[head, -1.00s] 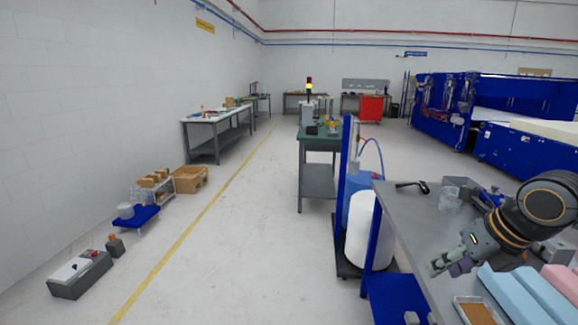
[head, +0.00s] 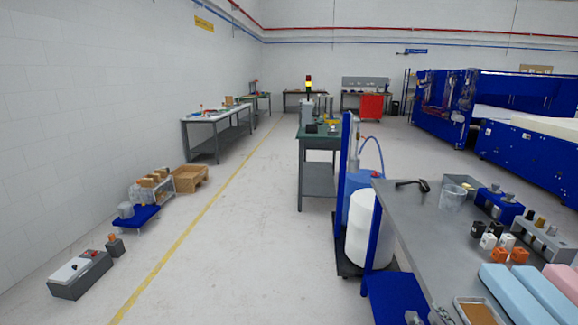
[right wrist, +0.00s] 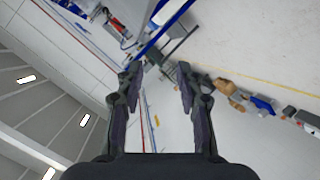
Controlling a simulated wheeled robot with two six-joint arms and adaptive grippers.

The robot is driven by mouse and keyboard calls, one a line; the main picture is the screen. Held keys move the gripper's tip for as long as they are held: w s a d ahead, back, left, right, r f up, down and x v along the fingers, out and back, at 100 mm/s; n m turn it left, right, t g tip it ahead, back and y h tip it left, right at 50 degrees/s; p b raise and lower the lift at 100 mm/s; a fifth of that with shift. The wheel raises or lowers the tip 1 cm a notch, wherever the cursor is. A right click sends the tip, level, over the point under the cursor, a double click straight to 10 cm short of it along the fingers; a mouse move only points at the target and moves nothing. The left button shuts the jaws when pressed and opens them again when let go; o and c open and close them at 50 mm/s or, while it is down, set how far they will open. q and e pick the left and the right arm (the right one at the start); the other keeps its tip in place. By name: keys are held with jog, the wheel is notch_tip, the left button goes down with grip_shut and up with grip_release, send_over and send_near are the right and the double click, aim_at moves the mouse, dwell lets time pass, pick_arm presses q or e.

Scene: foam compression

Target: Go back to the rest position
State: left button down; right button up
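My right gripper (right wrist: 157,82) shows in the right wrist view with its two dark fingers spread apart and nothing between them. Beyond its fingers are the floor, the wall and distant furniture. In the head view only a small grey part, apparently of this gripper, shows at the bottom edge by the table's near left side. My left gripper is not in view. The grey table (head: 430,240) stands at the right of the head view. Light blue foam blocks (head: 545,296) and a pink block (head: 564,281) lie on it, apart from my gripper.
A tray with a brown pad (head: 477,312) lies near the table's front. Small black, white and orange blocks (head: 499,256), a clear beaker (head: 452,198) and a black tool (head: 412,185) are also on the table. A white drum (head: 362,230) stands left of it. The aisle floor is clear.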

jog(key=s+a+f+m+g+y, duration=0.1)
jog(key=s+a+f+m+g, duration=0.3)
jog(key=s+f, duration=0.45)
jog(key=s+a+f+m+g+y, duration=0.2)
jog(key=s+a+f+g, duration=0.2)
jog(key=s+f+g, duration=0.35)
jog(key=s+d+f, duration=0.1)
jog(key=s+f, duration=0.1)
jog(key=f, duration=1.1)
jog(key=s+d+f, duration=0.2)
jog(key=f, duration=1.1)
jog(key=s+f, duration=1.5)
jog(key=s, duration=0.3)
jog(key=shift+d+g, duration=0.35)
jog(key=shift+d, duration=0.05)
jog(key=shift+s+f, duration=0.1)
jog(key=shift+s, duration=0.1)
